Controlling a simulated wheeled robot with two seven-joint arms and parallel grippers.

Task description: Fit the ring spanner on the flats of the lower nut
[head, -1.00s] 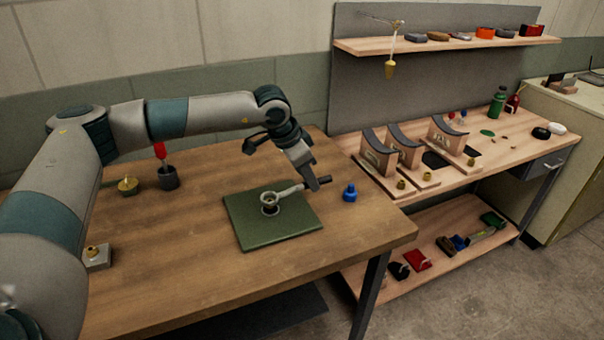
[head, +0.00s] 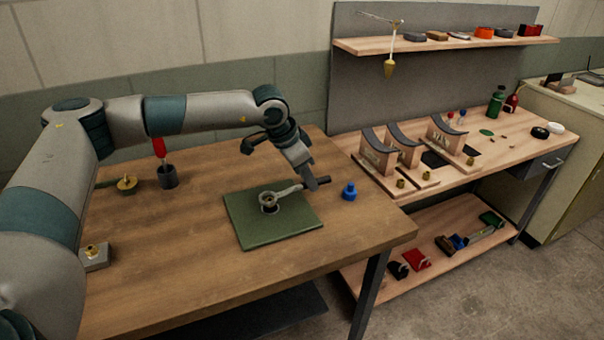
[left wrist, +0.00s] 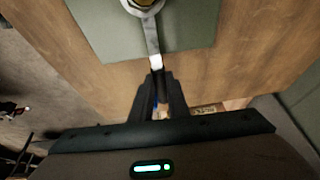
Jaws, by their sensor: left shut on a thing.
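The left wrist view also shows the spanner shank (left wrist: 152,38) running from the shut jaws (left wrist: 158,92) to the ring. The ring end is at a round grey fitting (head: 270,210) on the green mat (head: 285,228). In the left wrist view a brass-coloured nut (left wrist: 143,3) shows inside the ring, cut by the top edge. I cannot tell whether the ring sits down on the flats or just above. My right gripper is out of view.
A blue fitting (head: 349,190) stands right of the mat. A dark cup with a red-handled tool (head: 167,177), a brass piece (head: 126,183) and a small block (head: 96,256) are at the left. The table front is clear.

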